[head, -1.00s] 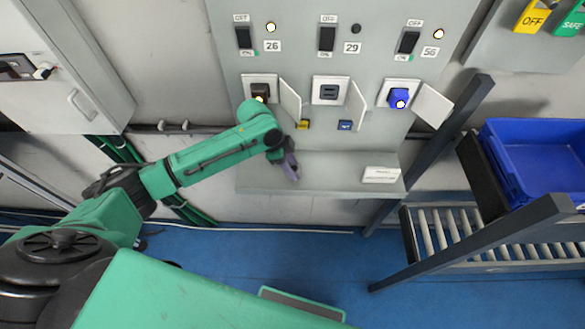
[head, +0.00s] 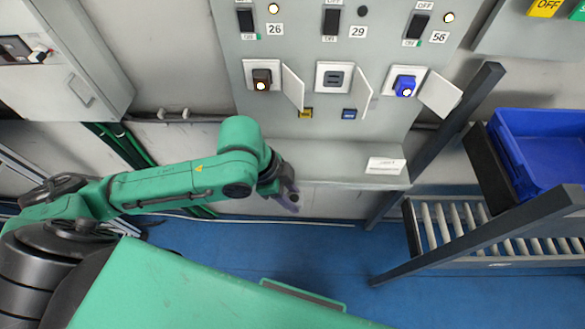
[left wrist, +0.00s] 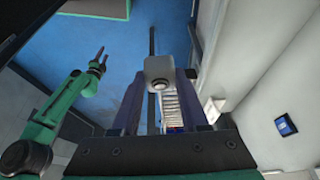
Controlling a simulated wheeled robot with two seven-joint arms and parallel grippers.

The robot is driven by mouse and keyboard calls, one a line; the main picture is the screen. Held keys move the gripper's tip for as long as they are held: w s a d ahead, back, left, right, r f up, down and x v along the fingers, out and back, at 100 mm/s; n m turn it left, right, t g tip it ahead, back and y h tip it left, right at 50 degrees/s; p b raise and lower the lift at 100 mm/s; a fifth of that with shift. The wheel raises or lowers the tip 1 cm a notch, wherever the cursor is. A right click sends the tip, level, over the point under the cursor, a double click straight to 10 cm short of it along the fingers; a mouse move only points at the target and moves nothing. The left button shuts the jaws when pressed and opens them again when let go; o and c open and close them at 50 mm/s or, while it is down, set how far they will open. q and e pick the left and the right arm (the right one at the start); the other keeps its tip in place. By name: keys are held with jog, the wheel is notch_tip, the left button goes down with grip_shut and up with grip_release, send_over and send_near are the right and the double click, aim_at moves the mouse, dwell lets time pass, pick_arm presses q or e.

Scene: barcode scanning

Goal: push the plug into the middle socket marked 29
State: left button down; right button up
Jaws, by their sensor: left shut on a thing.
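The middle socket (head: 333,77) under the number 29 is a white frame with a dark grey face and nothing plugged in. Its cover flap (head: 362,91) stands open on its right. My left gripper (head: 289,198) is below and in front of the panel, apart from the socket. The plug cannot be made out in the head view. My right gripper (left wrist: 98,60) shows small in the left wrist view, its fingers apart and empty.
A grey shelf (head: 330,178) juts out below the panel. A blue crate (head: 520,165) and roller conveyor (head: 480,230) stand at the right.

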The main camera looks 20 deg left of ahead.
pick_arm(q)
jog(key=s+p, duration=0.1)
jog(key=s, duration=0.1)
jog(key=s+d+p, duration=0.1)
jog(key=s+p, duration=0.1)
jog(key=shift+s+d+r+p, duration=0.1)
jog(key=shift+s+r+p, duration=0.1)
jog(key=shift+s+p, duration=0.15)
pick_arm(e)
notch_tip(320, 180, up, 6)
jog(key=shift+f, duration=0.1)
pick_arm(q)
jog(key=shift+w, duration=0.1)
jog(key=w+a+r+n+t+y+b, duration=0.1)
jog(key=w+a+n+t+y+b, duration=0.2)
jog(key=w+a+n, duration=0.5)
jog(key=a+n+y, duration=0.1)
jog(key=n, duration=0.6)
jog(key=shift+r+t, duration=0.2)
jog(key=shift+t, duration=0.1)
pick_arm(e)
notch_tip(320, 180, down, 3)
jog(key=shift+r, duration=0.1)
